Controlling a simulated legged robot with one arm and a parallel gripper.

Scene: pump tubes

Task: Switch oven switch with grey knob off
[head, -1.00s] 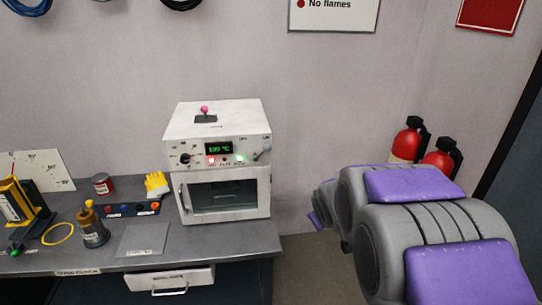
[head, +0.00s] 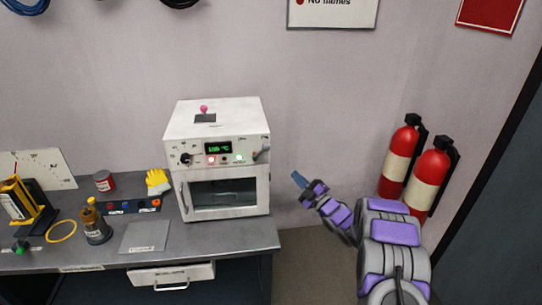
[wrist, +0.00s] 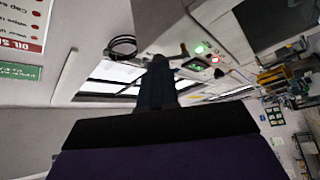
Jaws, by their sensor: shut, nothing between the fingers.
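The white oven (head: 218,165) stands on the right end of the grey bench. The switch with the grey knob (head: 262,155) is a small lever at the right end of its front panel, beside a lit green lamp. A lever (wrist: 184,48) shows near the green lamp in the wrist view, beyond my fingers; its knob colour is unclear there. My gripper (head: 298,179) is shut and empty, in the air to the right of the oven and apart from it. The gripper (wrist: 157,62) also shows in the wrist view, pointing towards the oven.
A pink-knobbed switch (head: 204,109) is on the oven top and a black dial (head: 185,159) at the panel's left. A brown bottle (head: 95,226) and yellow gloves (head: 158,182) are on the bench. Red fire extinguishers (head: 428,178) stand at the right wall.

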